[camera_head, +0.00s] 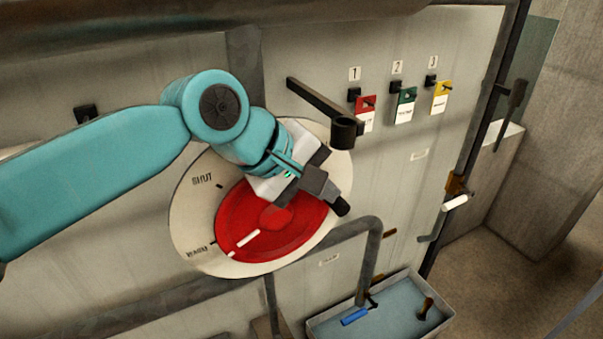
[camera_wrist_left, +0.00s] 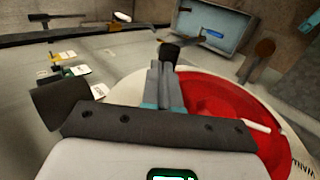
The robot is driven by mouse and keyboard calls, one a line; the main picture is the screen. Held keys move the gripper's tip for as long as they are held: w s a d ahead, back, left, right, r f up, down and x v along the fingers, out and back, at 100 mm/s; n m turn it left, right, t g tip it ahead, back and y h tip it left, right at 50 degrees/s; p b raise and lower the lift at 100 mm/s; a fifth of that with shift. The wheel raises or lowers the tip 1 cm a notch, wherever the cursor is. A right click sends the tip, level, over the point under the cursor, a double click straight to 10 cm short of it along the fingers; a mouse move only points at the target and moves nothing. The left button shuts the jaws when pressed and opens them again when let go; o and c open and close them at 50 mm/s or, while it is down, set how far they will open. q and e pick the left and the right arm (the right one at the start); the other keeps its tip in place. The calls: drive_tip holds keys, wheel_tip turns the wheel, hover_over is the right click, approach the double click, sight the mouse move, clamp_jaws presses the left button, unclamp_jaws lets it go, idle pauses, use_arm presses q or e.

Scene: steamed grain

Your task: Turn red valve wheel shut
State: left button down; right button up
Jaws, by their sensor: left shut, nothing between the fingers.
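The red valve wheel (camera_head: 241,215) sits on a round cream dial plate (camera_head: 192,228) on the grey panel. The dial carries the word SHUT at its upper left and a second word, apparently WARM, at its lower left. A white mark on the wheel points down-left, toward the lower word. My left gripper (camera_head: 341,206) is shut and empty, in front of the wheel's right side. In the left wrist view the closed fingers (camera_wrist_left: 168,62) lie at the edge of the red wheel (camera_wrist_left: 225,110). I cannot tell whether they touch it. My right gripper is in neither view.
A black bracket with a cup-like end (camera_head: 342,132) juts out above the dial. Red (camera_head: 366,106), green (camera_head: 405,100) and yellow (camera_head: 441,97) tags hang at right. A bent pipe (camera_head: 374,250) runs below the wheel. A tray (camera_head: 312,326) holds a blue-handled item (camera_head: 354,317).

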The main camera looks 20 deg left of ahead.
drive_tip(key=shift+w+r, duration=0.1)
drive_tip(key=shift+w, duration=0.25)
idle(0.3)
